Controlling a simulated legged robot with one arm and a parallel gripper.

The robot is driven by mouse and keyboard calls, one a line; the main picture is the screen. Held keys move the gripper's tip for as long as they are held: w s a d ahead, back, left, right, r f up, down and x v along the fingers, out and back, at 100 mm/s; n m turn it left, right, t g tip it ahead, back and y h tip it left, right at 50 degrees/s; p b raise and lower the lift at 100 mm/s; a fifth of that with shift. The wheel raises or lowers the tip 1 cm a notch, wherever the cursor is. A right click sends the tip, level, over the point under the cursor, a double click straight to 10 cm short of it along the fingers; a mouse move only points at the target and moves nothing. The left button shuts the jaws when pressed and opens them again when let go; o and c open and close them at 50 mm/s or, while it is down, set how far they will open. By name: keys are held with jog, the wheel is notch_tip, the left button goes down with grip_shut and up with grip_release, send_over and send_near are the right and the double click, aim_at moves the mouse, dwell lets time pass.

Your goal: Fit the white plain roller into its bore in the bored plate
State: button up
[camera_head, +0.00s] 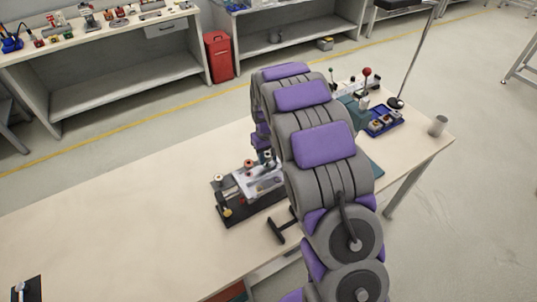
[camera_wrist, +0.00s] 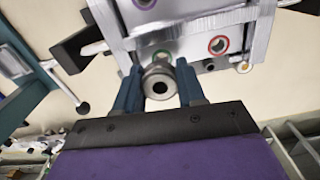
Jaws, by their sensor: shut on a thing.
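In the wrist view my gripper (camera_wrist: 159,88) has its two blue fingers closed on the sides of a pale grey-white roller (camera_wrist: 158,76), seen end-on with a dark hole in its centre. The silver bored plate (camera_wrist: 190,46) lies just beyond it, with a maroon-ringed bore (camera_wrist: 218,44) to the right and a green-ringed bore (camera_wrist: 162,54) partly hidden behind the roller. I cannot tell whether the roller touches the plate. In the head view the plate (camera_head: 262,180) sits on a dark base on the bench, and my arm hides the roller.
A blue tray (camera_head: 384,122), a red-knobbed lever (camera_head: 366,73) and a grey cup (camera_head: 438,125) stand at the right end.

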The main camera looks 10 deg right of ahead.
jog(key=shift+a, duration=0.4)
jog(key=shift+d, duration=0.65)
jog(key=shift+a, duration=0.15)
jog(key=shift+a+p, duration=0.4)
jog(key=shift+d, duration=0.15)
jog(key=shift+f, duration=1.2)
dwell(0.4)
jog(key=o, duration=1.2)
jog(key=shift+s+a, duration=0.1)
jog(key=shift+a, duration=0.1)
